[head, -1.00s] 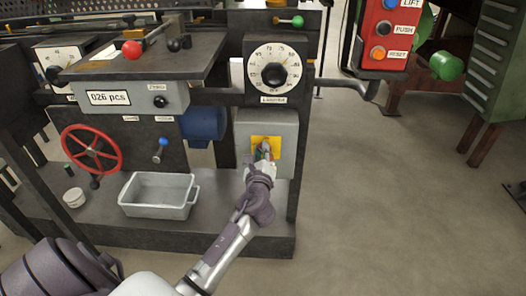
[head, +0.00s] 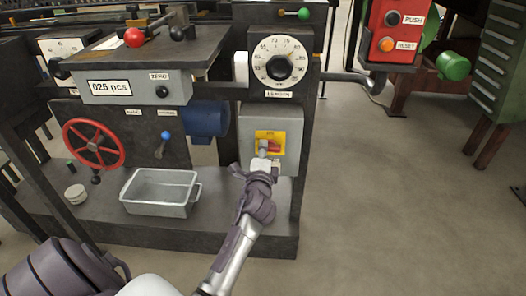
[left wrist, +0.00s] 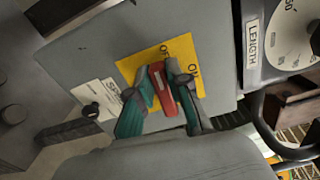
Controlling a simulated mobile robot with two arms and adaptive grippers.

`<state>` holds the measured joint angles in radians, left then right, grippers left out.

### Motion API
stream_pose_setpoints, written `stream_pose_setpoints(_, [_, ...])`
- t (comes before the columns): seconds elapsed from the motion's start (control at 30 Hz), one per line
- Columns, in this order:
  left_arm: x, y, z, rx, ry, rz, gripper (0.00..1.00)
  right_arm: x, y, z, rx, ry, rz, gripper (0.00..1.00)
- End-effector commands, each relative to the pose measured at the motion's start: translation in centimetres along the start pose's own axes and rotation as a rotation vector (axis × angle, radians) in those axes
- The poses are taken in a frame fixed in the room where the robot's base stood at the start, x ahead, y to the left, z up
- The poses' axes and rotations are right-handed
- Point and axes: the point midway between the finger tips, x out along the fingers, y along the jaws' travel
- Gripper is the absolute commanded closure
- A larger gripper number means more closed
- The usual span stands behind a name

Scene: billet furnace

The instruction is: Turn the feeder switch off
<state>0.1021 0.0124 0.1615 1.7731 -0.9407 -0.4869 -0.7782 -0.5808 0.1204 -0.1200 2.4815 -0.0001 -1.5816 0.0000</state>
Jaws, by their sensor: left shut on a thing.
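The feeder switch has a red handle (left wrist: 163,88) on a yellow plate (left wrist: 133,70), which is fixed to a grey box (head: 287,119). The plate carries the letters "OF", partly covered, and "ON". In the left wrist view the upper end of the handle lies close to the "OF" lettering. My left gripper (head: 263,150) is at the plate, with its teal and dark fingers on both sides of the handle, shut on it. In the head view the red handle (head: 275,146) shows just right of the fingers. My right gripper is not in view.
A length dial (head: 279,64) sits above the box. A red button panel (head: 396,32) hangs at the upper right. The floor at the right is clear.

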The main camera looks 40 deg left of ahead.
Motion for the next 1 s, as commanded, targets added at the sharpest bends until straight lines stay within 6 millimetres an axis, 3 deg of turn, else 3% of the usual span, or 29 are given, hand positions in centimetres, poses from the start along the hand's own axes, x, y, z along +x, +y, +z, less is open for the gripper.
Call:
stream_pose_setpoints(0.77, [-0.05, 0.40, -0.01, -0.102, -0.001, 0.005, 1.00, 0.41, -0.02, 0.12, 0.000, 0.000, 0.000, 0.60])
stream_pose_setpoints(0.8, [-0.05, 0.41, -0.01, -0.102, -0.001, 0.005, 0.78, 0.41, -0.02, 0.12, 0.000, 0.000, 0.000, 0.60])
stream_pose_setpoints(0.93, [-0.04, 0.36, -0.01, -0.101, -0.001, 0.004, 0.57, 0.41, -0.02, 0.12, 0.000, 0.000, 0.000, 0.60])
stream_pose_setpoints(1.0, [-0.03, 0.33, -0.01, -0.100, -0.001, 0.003, 0.57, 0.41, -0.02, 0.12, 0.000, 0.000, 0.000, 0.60])
